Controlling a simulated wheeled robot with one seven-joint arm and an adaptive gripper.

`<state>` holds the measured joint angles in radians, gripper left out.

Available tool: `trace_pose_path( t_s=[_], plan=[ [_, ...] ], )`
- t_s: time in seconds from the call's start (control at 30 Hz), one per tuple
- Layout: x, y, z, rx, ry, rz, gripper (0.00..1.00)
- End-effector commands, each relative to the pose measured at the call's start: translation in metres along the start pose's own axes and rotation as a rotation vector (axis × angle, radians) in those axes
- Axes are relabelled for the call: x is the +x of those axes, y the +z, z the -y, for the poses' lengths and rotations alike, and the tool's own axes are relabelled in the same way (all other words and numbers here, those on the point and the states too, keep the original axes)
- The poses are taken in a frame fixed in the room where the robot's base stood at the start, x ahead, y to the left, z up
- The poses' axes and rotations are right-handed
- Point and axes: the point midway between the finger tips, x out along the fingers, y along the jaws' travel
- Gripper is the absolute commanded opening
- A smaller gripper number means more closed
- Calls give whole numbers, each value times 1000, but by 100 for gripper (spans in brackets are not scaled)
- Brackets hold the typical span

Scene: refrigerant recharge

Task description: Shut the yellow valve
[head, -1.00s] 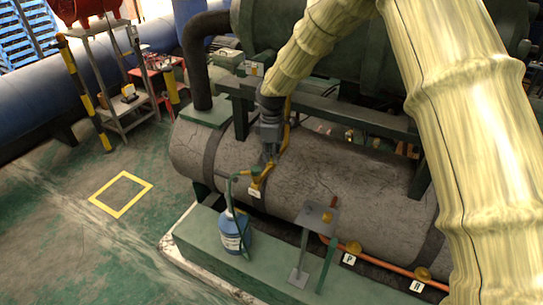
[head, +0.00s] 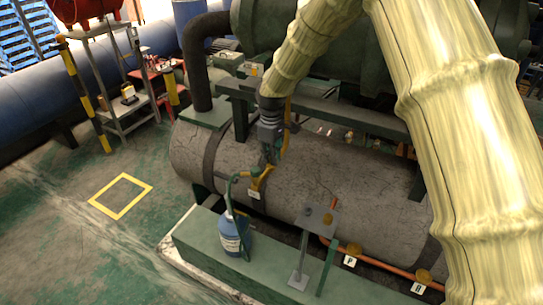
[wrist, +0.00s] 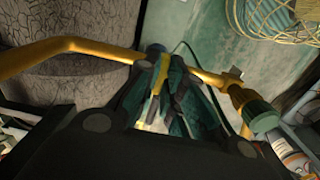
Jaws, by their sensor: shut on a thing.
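The yellow valve (head: 262,177) sits on a yellow pipe in front of the big grey tank, above a small white label. My gripper (head: 272,160) comes down on it from above. In the wrist view, the dark fingers (wrist: 162,100) are shut on the narrow yellow handle (wrist: 157,82) of the valve, beside the yellow pipe (wrist: 75,45). The fingers hide most of the handle and part of the valve body, so I cannot tell its exact angle to the pipe.
A blue refrigerant bottle (head: 235,235) with a green hose stands on the green plinth (head: 200,240) below the valve. A grey bracket plate (head: 316,219) is to the right, with an orange pipe (head: 385,264) and labelled fittings. The floor at left is clear around a yellow square.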

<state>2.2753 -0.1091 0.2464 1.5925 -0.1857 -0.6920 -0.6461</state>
Motion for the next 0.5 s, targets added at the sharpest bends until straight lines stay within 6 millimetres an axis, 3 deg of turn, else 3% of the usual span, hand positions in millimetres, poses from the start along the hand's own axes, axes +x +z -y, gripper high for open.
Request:
trace_pose_path(
  t_s=[0.13,0.17,0.27,0.5],
  plan=[
    [1,1,0,2,-2,1,0],
    [1,1,0,2,-2,1,12],
    [1,0,0,1,-1,1,30],
    [0,0,0,1,-1,0,31]
  ],
)
